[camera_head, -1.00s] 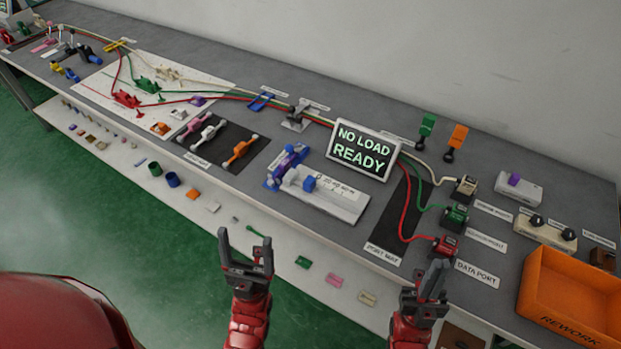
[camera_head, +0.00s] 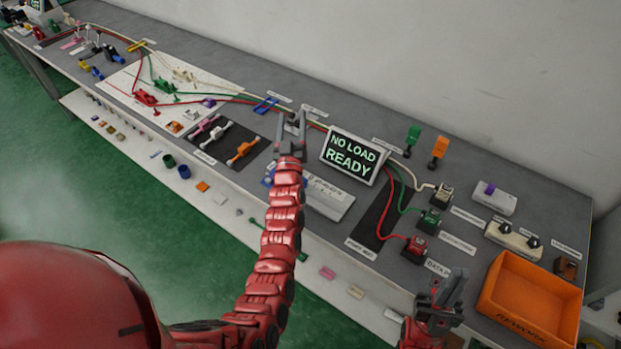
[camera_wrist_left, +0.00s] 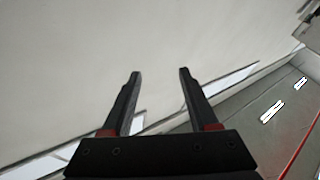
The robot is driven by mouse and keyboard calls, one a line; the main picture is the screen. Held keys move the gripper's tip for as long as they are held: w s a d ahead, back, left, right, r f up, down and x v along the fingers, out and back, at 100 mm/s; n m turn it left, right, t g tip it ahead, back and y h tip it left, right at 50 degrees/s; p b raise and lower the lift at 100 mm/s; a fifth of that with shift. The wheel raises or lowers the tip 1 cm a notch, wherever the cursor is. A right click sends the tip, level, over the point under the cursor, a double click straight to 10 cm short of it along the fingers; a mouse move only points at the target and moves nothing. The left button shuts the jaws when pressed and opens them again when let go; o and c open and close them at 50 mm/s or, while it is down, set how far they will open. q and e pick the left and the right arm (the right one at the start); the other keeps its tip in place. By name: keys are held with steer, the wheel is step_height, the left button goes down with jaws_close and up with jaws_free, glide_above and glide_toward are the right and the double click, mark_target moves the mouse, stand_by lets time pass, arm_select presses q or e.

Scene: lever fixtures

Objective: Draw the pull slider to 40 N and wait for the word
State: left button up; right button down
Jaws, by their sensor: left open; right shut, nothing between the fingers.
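The pull slider is a white ruled base (camera_head: 328,201) with blue parts on the bench, left of the dark port mat. My left arm now covers much of it in the head view, including most of its blue parts. My left gripper (camera_head: 290,122) is open and empty, in front of or above the slider's far end; its height is hard to tell. In the left wrist view the open fingers (camera_wrist_left: 158,95) point at the pale wall with nothing between them. The display (camera_head: 352,158) reads "NO LOAD READY". My right gripper (camera_head: 449,290) is shut and empty by the bench's front edge.
Red, green and white cabled plugs, the red one (camera_head: 416,248) nearest, stand right of the port mat (camera_head: 372,226). An orange rework bin (camera_head: 528,296) is at the right.

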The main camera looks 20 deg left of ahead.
arm_select(q)
steer(key=w+d+m+g+h, duration=0.2)
steer(key=w+d+g+h, duration=0.15)
steer(key=w, duration=0.65)
steer(key=d+m+g+h, duration=0.1)
steer(key=g, duration=0.1)
steer(key=d+m+g+h, duration=0.1)
steer(key=d+g+h, duration=0.1)
steer(key=d+m+g+h, duration=0.1)
steer(key=d+g, duration=0.1)
steer(key=g, duration=0.1)
steer(key=shift+w+d+m+h, duration=0.2)
steer(key=shift+w+m+h, duration=0.05)
steer(key=shift+w+m, duration=0.05)
steer(key=s+a+r+m+g+y, duration=0.1)
steer(key=s+a+m+g+y, duration=0.1)
steer(key=s+g, duration=0.5)
steer(key=s+a+r+m+g+y, duration=0.15)
steer(key=s+g, duration=0.25)
steer(key=s, duration=0.8)
steer(key=shift+h, duration=0.25)
steer(key=f+p, duration=0.1)
steer(key=f, duration=0.4)
steer(key=f+p, duration=0.1)
steer(key=f, duration=0.5)
steer(key=f+p, duration=0.1)
steer(key=f, duration=0.5)
steer(key=shift+w+a+p, duration=0.15)
steer(key=shift+a+p, duration=0.2)
steer(key=shift+a, duration=0.05)
